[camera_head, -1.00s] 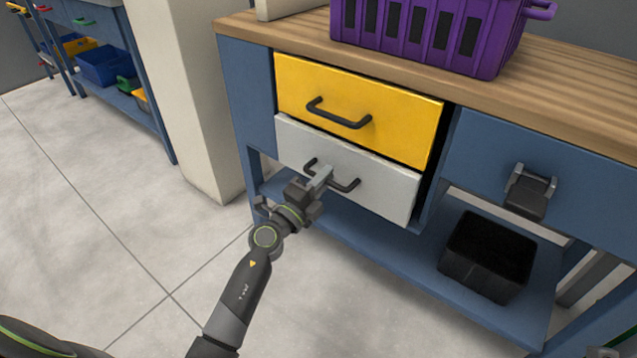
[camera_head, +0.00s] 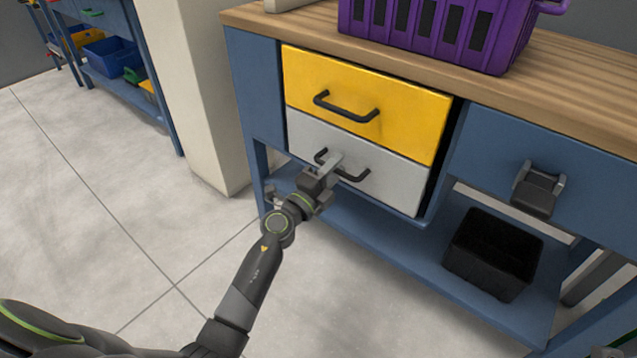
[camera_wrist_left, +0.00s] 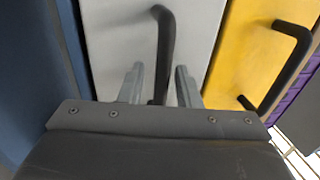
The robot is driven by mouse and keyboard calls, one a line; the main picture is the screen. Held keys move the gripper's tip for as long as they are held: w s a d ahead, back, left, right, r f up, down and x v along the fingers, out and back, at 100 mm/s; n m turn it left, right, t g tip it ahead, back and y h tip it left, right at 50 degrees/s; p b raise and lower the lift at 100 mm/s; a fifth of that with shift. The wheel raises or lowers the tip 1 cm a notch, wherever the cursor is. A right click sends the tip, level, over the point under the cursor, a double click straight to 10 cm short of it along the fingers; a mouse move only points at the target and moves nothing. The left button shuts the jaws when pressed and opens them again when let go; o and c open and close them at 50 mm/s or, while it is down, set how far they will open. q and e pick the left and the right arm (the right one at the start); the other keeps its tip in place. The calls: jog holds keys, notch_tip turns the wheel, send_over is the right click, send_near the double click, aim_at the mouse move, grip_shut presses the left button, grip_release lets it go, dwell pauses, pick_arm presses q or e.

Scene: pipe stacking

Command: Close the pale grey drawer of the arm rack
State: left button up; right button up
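The pale grey drawer (camera_head: 385,165) is the lower of two stacked drawers in the blue rack (camera_head: 249,100). Its front looks nearly in line with the yellow drawer front above; how far out it stands is hard to tell. It has a black bar handle (camera_head: 352,176). My left gripper (camera_head: 331,165) is at this handle, in front of the drawer. In the left wrist view the pale grey front (camera_wrist_left: 110,45) faces me, and the handle (camera_wrist_left: 165,45) runs between the two spread fingertips (camera_wrist_left: 160,82), with gaps beside it. My right gripper is not in view.
The yellow drawer (camera_head: 400,105) with its own black handle sits directly above. A purple crate (camera_head: 425,30) stands on the wooden top (camera_head: 590,100). A black bin (camera_head: 490,255) stands on the lower shelf. A pale pillar (camera_head: 195,90) rises at the left; the floor (camera_head: 90,230) is clear.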

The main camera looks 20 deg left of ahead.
pick_arm(q)
jog(key=v, duration=1.7)
jog(key=shift+s+d+r, duration=0.1)
jog(key=shift+r, duration=0.05)
